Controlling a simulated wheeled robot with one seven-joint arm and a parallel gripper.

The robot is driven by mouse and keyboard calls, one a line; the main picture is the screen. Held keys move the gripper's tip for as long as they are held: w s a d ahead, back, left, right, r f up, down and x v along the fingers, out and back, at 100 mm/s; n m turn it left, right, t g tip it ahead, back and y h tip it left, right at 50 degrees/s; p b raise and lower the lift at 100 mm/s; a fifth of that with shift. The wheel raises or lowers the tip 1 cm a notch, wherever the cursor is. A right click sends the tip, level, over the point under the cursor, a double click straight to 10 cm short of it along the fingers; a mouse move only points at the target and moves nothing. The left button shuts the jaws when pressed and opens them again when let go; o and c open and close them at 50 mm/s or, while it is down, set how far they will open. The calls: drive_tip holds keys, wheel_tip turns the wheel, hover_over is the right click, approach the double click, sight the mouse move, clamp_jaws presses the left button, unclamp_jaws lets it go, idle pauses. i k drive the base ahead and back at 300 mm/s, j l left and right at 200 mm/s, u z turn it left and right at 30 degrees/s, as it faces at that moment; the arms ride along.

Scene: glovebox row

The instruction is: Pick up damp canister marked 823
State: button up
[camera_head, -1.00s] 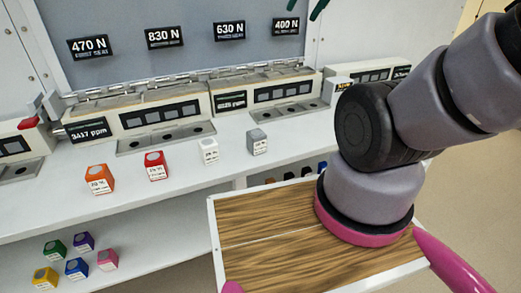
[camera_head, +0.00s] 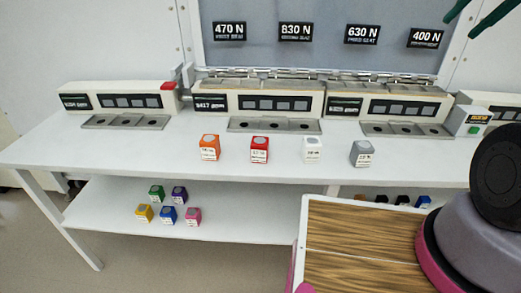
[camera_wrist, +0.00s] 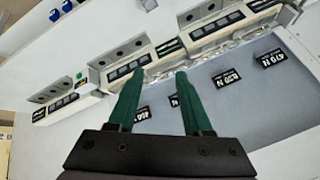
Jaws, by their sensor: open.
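Several small cube canisters with round tops and white labels are in the head view; the label numbers are too small to read, so I cannot tell which is 823. An orange (camera_head: 209,148), a red (camera_head: 259,150), a white (camera_head: 312,150) and a grey canister (camera_head: 362,153) stand along the bench's front. Green (camera_head: 156,193), purple (camera_head: 179,195), yellow (camera_head: 143,213), blue (camera_head: 167,215) and pink (camera_head: 193,216) canisters stand on the lower shelf. My gripper (camera_wrist: 157,76) is open and empty, its green fingers high before the grey panel, away from the canisters.
Display units with metal trays (camera_head: 274,125) line the back of the white bench (camera_head: 100,150). Signs such as 470 N (camera_head: 229,31) hang on the panel above. More dark canisters (camera_head: 402,201) show partly under the bench, behind my wood-topped base. Clear bench lies at left.

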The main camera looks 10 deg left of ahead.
sight(259, 145)
drive_tip(key=k+j+u, duration=0.15)
drive_tip(key=j, duration=0.45)
drive_tip(key=k+j+u, duration=0.15)
drive_tip(key=j, duration=0.45)
drive_tip(key=i, duration=0.1)
